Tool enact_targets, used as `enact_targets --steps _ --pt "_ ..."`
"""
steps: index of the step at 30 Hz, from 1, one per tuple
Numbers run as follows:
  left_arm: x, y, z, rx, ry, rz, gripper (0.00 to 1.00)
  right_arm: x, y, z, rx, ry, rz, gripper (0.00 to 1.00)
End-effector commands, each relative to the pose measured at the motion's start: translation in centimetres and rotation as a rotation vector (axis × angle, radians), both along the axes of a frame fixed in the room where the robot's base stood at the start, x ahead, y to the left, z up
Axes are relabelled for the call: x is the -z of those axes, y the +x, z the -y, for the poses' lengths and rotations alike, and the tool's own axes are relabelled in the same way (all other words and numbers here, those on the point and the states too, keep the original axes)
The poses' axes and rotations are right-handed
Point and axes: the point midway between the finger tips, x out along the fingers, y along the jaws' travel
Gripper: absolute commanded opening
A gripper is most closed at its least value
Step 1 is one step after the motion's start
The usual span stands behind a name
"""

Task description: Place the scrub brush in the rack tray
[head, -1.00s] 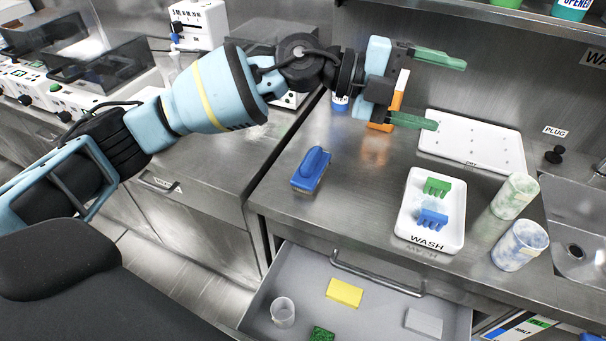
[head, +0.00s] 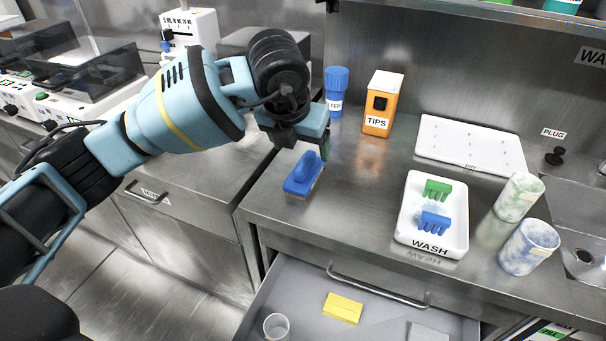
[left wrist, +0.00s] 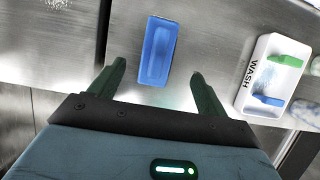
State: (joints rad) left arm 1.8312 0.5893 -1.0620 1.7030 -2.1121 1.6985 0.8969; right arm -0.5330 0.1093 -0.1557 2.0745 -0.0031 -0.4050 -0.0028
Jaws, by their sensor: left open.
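The blue scrub brush (head: 303,175) lies on the steel counter near its left front edge. In the left wrist view the brush (left wrist: 158,52) shows ahead of the fingertips, in line with the gap between them. My left gripper (head: 318,146) is open and empty, pointing down just above and behind the brush; its fingers are partly hidden in the head view. They show apart in the left wrist view (left wrist: 158,78). A white tray marked WASH (head: 408,215) holds a green and a blue rack-like piece. A flat white tray marked DRY (head: 440,135) lies behind it.
An orange TIPS box (head: 383,104) and a blue-capped bottle (head: 336,92) stand at the back. Two mottled cups (head: 527,247) stand beside the sink (head: 580,255). An open drawer (head: 300,290) below holds a yellow sponge (head: 343,308) and a clear cup. The mid-counter is clear.

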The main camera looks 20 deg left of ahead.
Motion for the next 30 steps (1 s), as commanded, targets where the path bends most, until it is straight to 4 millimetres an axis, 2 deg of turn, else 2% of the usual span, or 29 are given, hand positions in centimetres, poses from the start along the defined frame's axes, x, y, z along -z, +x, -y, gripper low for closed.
enact_targets --steps 7,14,24,30 --pt "2.2 0.8 0.0 0.0 0.0 -0.004 0.76 0.1 0.0 0.0 0.001 0.001 0.0 0.0" --pt "2.9 1.2 0.0 0.001 -0.002 -0.003 0.76 0.1 -0.1 0.1 -0.004 -0.002 -0.001 0.0" --pt "6.7 3.0 -0.2 0.001 -0.003 -0.003 0.76 0.4 -0.9 0.3 -0.013 -0.007 -0.014 0.0" --pt "7.1 3.2 -0.2 0.001 -0.002 -0.002 0.76 0.4 -0.8 0.3 -0.013 -0.007 -0.014 0.0"
